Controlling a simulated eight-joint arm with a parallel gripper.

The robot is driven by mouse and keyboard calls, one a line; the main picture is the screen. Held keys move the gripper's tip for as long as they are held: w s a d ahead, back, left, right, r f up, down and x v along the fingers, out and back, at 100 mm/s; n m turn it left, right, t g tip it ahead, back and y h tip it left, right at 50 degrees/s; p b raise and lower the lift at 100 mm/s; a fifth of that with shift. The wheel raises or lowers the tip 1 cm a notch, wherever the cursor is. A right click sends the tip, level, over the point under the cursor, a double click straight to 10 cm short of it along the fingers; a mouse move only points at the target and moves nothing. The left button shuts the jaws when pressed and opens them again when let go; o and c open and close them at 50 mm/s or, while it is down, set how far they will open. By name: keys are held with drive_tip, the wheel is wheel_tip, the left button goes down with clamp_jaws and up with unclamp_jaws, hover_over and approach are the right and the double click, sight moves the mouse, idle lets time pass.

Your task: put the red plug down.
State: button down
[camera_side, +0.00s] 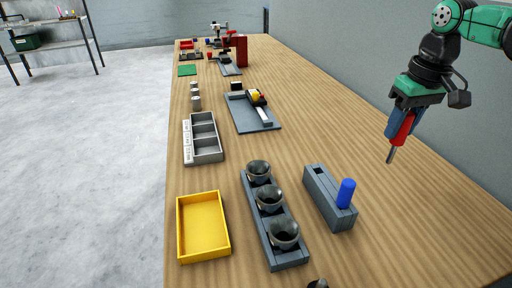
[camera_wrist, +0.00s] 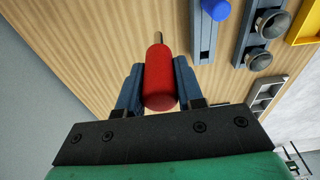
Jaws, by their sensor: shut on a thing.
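My gripper (camera_side: 400,122) is at the right of the side view, raised above the wooden table. It is shut on the red plug (camera_side: 402,130), whose metal pin points down and is clear of the table. In the wrist view the red plug (camera_wrist: 160,80) sits between the two blue fingers of my gripper (camera_wrist: 159,92). A grey block (camera_side: 323,195) stands to the left of my gripper, with an empty square hole at its far end. A blue plug (camera_side: 346,192) stands upright in its near end.
Left of the grey block is a grey rack (camera_side: 251,204) with three dark cups. A yellow tray (camera_side: 181,228) and a grey compartment box (camera_side: 219,150) lie further left. The table (camera_side: 420,220) under and around my gripper is bare. A wall runs along the right.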

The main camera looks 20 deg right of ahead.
drive_tip(key=w+a+f+n, duration=0.2)
drive_tip(key=w+a+f, duration=0.1)
drive_tip(key=w+a, duration=0.55)
drive_tip(key=f, duration=0.8)
drive_tip(key=shift+w+d+f, duration=0.15)
drive_tip(key=shift+w+f, duration=0.1)
drive_tip(key=shift+w, duration=0.15)
drive_tip(key=shift+f, duration=0.1)
drive_tip(key=shift+f, duration=0.15)
drive_tip(key=c, duration=0.6)
unclamp_jaws()
drive_tip(key=shift+o, duration=0.2)
